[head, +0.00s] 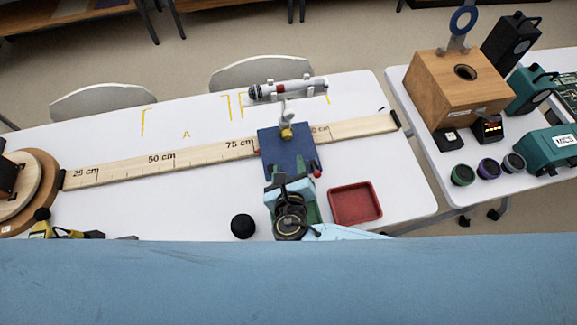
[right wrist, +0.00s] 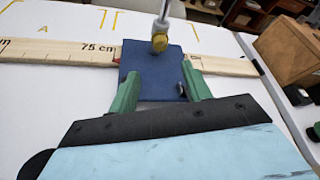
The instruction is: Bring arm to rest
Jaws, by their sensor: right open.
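My right gripper (head: 291,180) is over the near part of a blue block (head: 275,142) on the white table. In the right wrist view its two green fingers (right wrist: 160,92) stand apart, open, with nothing held between them. The blue block (right wrist: 150,64) lies just beyond and between the fingertips; I cannot tell whether they touch it. My left gripper is not in view.
A wooden ruler board (head: 200,155) runs across the table behind my gripper. A red tray (head: 356,203) lies to the right and a black round object (head: 243,226) to the left. A wooden box (head: 440,90) stands on the right-hand table.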

